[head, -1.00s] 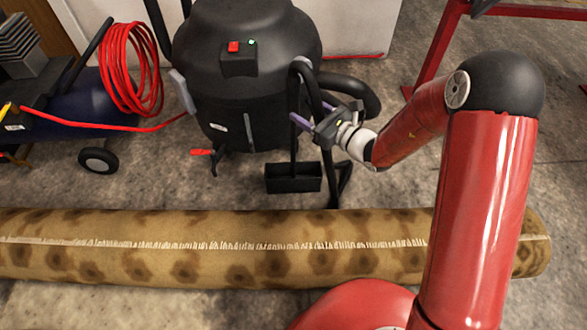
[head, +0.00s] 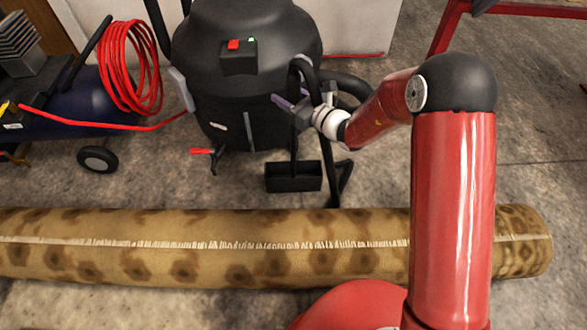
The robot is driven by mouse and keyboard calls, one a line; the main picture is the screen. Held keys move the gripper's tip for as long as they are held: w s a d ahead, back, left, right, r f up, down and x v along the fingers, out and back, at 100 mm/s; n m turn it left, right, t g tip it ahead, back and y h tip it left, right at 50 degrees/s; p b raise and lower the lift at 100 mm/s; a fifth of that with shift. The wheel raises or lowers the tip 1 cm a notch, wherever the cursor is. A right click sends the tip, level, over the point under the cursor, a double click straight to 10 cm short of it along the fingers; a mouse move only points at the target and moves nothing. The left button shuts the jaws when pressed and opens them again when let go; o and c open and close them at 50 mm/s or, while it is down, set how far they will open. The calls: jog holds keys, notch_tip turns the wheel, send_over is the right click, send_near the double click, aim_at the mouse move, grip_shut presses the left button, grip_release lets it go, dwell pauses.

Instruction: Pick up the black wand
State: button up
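The black wand (head: 293,138) stands upright in front of the vacuum, with a bent top and its lower end in a small black box-shaped holder (head: 293,184). My gripper (head: 289,98) is at the upper part of the wand, under the bend. One purple finger shows to the left of the wand. The other finger is mostly hidden by the wand and its hose. The fingers look apart, and I cannot tell whether they touch the wand.
The black vacuum drum (head: 245,85) stands close behind the wand. A rolled patterned rug (head: 220,262) lies across the floor in front. A blue compressor (head: 65,105) with a coiled red hose (head: 128,68) is at left. A red frame (head: 447,35) stands at upper right.

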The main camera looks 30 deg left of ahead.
jog(key=c, duration=0.7)
jog(key=shift+r, duration=0.1)
